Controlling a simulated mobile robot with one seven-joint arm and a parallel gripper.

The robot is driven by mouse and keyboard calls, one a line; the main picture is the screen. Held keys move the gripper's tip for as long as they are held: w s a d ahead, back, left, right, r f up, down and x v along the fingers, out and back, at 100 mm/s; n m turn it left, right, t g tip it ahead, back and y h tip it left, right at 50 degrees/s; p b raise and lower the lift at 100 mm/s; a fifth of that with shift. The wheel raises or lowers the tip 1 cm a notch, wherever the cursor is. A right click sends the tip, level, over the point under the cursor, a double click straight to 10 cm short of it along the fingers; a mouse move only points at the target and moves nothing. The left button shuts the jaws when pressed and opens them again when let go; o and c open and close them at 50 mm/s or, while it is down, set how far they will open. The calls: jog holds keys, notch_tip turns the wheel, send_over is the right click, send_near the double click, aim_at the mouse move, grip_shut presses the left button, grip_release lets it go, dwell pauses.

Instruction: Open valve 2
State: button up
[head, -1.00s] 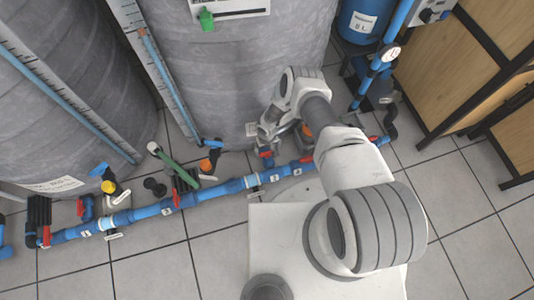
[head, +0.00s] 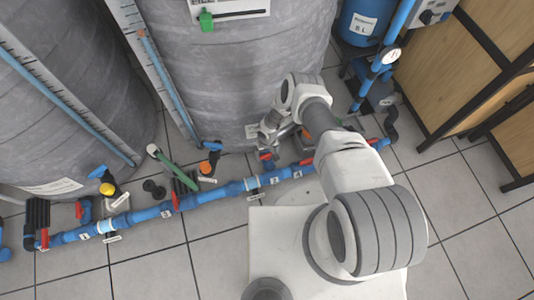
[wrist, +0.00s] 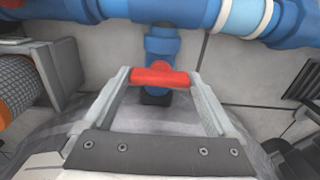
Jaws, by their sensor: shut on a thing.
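The valve has a red handle (wrist: 160,77) on a blue body (wrist: 161,45) that branches off the blue pipe. In the wrist view my gripper (wrist: 158,82) has one finger at each end of the handle and is shut on it. In the head view my gripper (head: 268,148) is at the foot of the grey tank, and the red handle (head: 265,156) shows just below it. A small white label (head: 275,181) on the pipe near this branch seems to read 2. My wrist and arm partly hide the valve.
The blue pipe (head: 232,189) runs along the tiled floor with other red handles, including one at the left (head: 175,201). The grey tank (head: 235,80) stands close behind my gripper. A wooden cabinet (head: 500,50) stands at the right.

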aim_at(267, 154)
jog(key=shift+n, duration=0.3)
jog(key=n, duration=0.3)
jog(key=shift+n, duration=0.3)
jog(key=n, duration=0.4)
jog(key=shift+n, duration=0.3)
jog(key=n, duration=0.4)
jog(key=shift+n, duration=2.5)
jog(key=o, duration=1)
notch_tip(267, 154, up, 18)
jog(key=p, duration=0.7)
jog(key=shift+f, duration=0.25)
